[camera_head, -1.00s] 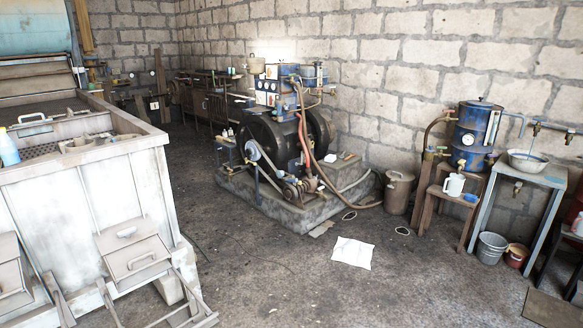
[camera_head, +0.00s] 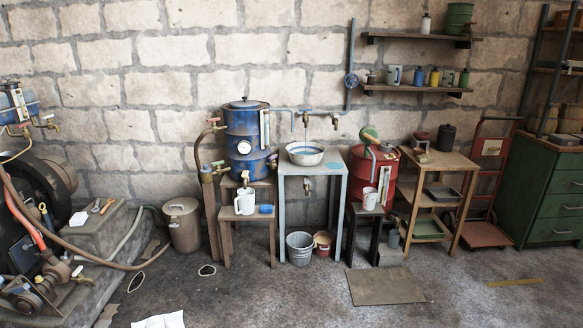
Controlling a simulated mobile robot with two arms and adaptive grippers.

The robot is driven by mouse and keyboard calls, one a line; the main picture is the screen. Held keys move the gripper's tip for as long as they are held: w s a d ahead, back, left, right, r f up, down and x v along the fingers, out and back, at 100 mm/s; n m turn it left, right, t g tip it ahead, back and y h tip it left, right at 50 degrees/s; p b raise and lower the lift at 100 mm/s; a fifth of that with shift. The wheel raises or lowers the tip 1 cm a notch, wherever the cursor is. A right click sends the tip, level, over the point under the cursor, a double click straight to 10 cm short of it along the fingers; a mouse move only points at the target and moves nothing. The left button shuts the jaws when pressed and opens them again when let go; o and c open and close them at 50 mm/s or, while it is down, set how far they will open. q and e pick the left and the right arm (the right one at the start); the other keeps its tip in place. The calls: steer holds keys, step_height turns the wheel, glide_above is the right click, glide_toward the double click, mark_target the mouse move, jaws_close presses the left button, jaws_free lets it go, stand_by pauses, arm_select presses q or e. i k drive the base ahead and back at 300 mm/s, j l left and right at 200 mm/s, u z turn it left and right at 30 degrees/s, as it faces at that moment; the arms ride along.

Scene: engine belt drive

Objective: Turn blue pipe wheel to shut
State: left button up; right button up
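A small round blue valve wheel (camera_head: 351,80) sits on the vertical pipe (camera_head: 352,48) against the wall, left of the shelves. I cannot tell from here whether the wheel's valve is open or shut. Neither gripper shows in the view.
A table (camera_head: 312,165) holds the basin, with buckets (camera_head: 300,245) underneath. A red drum (camera_head: 374,175) and a wooden stand (camera_head: 440,160) are to the right. The engine (camera_head: 35,200) is at left.

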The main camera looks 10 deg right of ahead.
mark_target(352, 81)
steer(key=i+z, duration=0.2)
steer(key=i, duration=2)
